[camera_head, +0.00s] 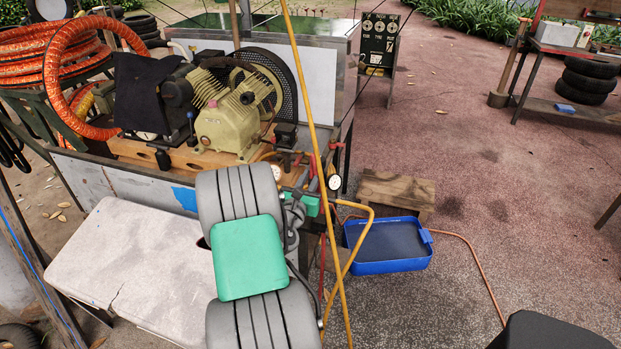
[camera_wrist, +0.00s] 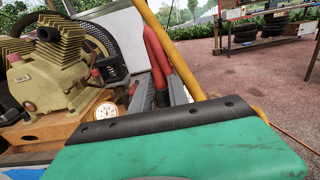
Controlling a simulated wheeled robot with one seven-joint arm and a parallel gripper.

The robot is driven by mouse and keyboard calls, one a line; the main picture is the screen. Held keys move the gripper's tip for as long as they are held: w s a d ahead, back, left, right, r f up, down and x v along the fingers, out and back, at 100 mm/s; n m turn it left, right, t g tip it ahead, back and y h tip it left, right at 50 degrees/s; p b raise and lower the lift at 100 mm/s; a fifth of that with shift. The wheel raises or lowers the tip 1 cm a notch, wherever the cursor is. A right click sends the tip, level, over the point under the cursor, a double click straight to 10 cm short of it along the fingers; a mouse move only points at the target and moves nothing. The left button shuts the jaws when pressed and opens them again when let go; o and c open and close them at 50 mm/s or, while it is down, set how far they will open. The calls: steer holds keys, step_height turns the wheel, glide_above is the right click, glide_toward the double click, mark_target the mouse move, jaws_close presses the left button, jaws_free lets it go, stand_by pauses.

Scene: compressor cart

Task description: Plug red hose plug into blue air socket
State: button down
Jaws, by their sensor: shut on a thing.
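My gripper (camera_wrist: 162,90) shows in the wrist view as two grey fingers beyond the green and black wrist cover. Red hose (camera_head: 319,170) shows beside a round gauge (camera_head: 334,182) there. I cannot make out the blue air socket in either view.
The compressor (camera_head: 235,115) sits on the cart left of my gripper. A yellow hose (camera_head: 318,150) hangs in front of the cart's right end. A blue tray (camera_head: 390,267) and a wooden step (camera_head: 398,190) stand on the ground at right.

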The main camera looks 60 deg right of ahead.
steer(key=shift+w+d+r, duration=0.1)
steer(key=shift+w+r, duration=0.1)
steer(key=shift+r, duration=0.3)
steer(key=c, duration=1.6)
jaws_free()
steer(key=shift+c, duration=0.2)
steer(key=o, duration=0.5)
steer(key=shift+s+f, duration=0.1)
steer(key=shift+f, duration=0.2)
steer(key=shift+c, duration=0.2)
steer(key=shift+f, duration=0.1)
steer(key=s+a+b, duration=0.1)
steer(key=a, duration=0.7)
steer(key=shift+s, duration=0.15)
